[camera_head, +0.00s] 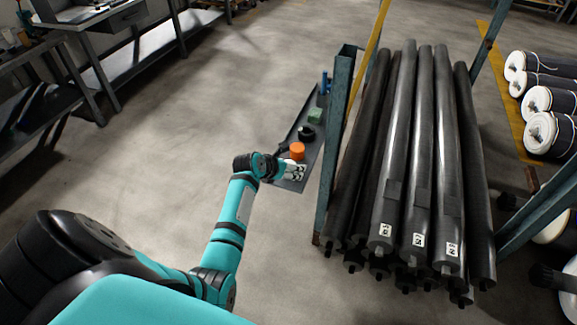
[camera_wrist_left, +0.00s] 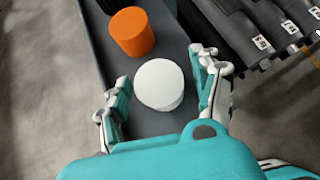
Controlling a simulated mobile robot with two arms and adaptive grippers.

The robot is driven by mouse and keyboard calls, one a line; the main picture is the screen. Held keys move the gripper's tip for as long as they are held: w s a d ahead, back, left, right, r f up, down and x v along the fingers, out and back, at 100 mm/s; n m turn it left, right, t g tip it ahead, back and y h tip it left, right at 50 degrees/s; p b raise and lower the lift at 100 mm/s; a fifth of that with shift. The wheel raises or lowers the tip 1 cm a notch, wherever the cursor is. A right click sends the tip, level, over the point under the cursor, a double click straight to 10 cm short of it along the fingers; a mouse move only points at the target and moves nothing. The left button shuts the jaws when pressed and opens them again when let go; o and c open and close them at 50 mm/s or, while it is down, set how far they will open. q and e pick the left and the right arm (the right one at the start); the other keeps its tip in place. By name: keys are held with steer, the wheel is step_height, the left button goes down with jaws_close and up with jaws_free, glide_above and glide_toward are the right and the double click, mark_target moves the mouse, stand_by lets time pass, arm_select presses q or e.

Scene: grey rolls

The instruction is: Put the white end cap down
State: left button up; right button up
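The white end cap (camera_wrist_left: 160,84) stands on a long dark tray (camera_wrist_left: 150,124), between the two fingers of my left gripper (camera_wrist_left: 164,92) in the left wrist view. The fingers are spread, with a narrow gap on each side of the cap. In the head view my left gripper (camera_head: 293,170) is over the near end of the tray (camera_head: 291,185), and the cap is hard to tell apart from its pale fingers.
An orange cap (camera_head: 297,150) stands just beyond the gripper, also in the wrist view (camera_wrist_left: 132,32). A black round piece (camera_head: 306,132), a green block (camera_head: 315,116) and a blue item (camera_head: 324,84) follow. Dark rolls (camera_head: 420,150) in a rack flank the right; open floor lies left.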

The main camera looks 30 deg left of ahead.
arm_select(q)
steer(key=shift+r, duration=0.4)
steer(key=v, duration=1.2)
steer(key=shift+r, duration=0.2)
steer(key=shift+w+d, duration=0.1)
